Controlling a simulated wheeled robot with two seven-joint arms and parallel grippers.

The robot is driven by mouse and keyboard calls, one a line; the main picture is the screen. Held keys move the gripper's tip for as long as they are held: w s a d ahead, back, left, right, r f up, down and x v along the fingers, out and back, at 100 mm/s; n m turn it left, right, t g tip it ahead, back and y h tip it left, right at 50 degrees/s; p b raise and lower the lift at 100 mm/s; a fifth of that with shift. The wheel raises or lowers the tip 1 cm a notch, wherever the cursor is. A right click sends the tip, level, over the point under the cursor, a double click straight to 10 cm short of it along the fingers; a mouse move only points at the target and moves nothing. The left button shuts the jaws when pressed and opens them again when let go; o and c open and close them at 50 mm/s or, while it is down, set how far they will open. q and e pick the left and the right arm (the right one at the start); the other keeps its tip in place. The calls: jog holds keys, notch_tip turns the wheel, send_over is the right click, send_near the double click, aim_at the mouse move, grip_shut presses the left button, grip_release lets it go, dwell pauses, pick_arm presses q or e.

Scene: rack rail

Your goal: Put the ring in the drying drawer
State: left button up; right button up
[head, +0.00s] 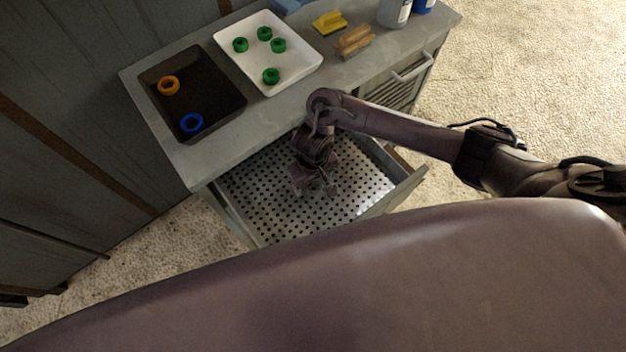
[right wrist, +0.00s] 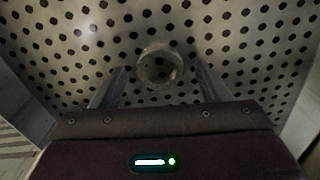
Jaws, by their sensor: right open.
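The drying drawer (head: 262,193) is pulled open below the counter, and its floor is a perforated metal plate. My right gripper (head: 316,188) is inside the drawer area, pointing down at the plate. In the right wrist view a pale grey ring (right wrist: 160,67) shows against the perforated plate, between the two open fingers (right wrist: 160,88). There is a gap on each side between the ring and the fingers. I cannot tell whether it rests fully on the plate. In the head view I cannot make the grey ring out clearly beside the gripper. My left gripper is not in view.
A dark tray (head: 215,72) on the counter holds an orange ring (head: 168,85) and a blue ring (head: 192,123). A white tray (head: 300,79) holds several green rings. A yellow object (head: 328,23), wooden pieces (head: 354,41) and bottles stand farther right. Drawer walls surround my right gripper.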

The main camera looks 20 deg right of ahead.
aim_at(313, 188)
notch_tip(313, 188, up, 11)
jog(key=p, duration=0.6)
jog(key=shift+r, duration=0.2)
